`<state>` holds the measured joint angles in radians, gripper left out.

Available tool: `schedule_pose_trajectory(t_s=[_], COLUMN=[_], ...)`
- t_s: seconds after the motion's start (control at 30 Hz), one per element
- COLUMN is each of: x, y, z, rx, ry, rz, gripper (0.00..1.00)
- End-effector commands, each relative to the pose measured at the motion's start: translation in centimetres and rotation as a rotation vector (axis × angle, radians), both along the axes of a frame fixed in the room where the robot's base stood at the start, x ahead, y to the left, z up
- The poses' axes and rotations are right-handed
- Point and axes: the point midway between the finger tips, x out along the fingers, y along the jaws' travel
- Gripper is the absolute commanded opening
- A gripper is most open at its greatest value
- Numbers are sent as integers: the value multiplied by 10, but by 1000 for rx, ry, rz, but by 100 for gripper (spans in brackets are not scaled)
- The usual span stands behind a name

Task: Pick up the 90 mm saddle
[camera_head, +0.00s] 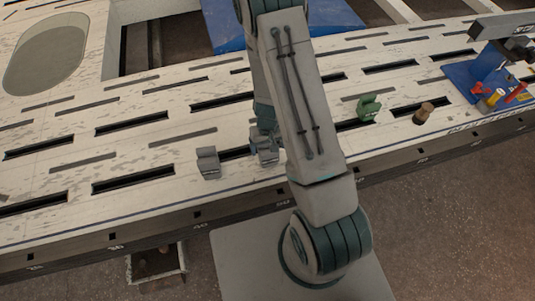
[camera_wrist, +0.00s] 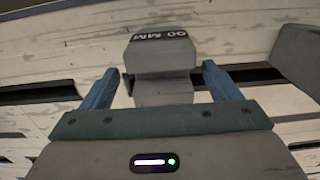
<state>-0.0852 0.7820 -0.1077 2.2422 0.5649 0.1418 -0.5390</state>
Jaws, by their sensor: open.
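The 90 mm saddle (camera_wrist: 160,54) is a grey stepped block with a dark "MM" label on its top; the digits are hard to read. In the wrist view it stands between and just beyond the two blue fingers of my gripper (camera_wrist: 161,82), with a gap on both sides. My gripper is open and holds nothing. In the head view the saddle (camera_head: 268,158) is on the bench below my gripper (camera_head: 263,140), partly hidden by the fingers and arm.
A similar grey block (camera_head: 208,163) stands to the left on the slotted bench (camera_head: 60,190). A green piece (camera_head: 368,107) and a brown cylinder (camera_head: 423,113) stand to the right. A blue tool board (camera_head: 470,82) is at the far right. A grey block (camera_wrist: 300,58) is close right in the wrist view.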

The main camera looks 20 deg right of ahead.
Motion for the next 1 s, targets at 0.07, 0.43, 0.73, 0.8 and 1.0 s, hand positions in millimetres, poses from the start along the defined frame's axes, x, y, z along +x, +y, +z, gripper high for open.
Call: schedule_pose_trajectory(t_s=[0.07,0.43,0.73,0.8,1.0], x=[-1,-1,-1,-1,-1], y=[1,2,2,2,2], z=[-9,-50,-49,-49,-49], rx=[1,0,0,0,0], ry=[2,1,0,0,0], rz=[0,-1,-1,-1,-1], gripper=[84,84,42,22,20])
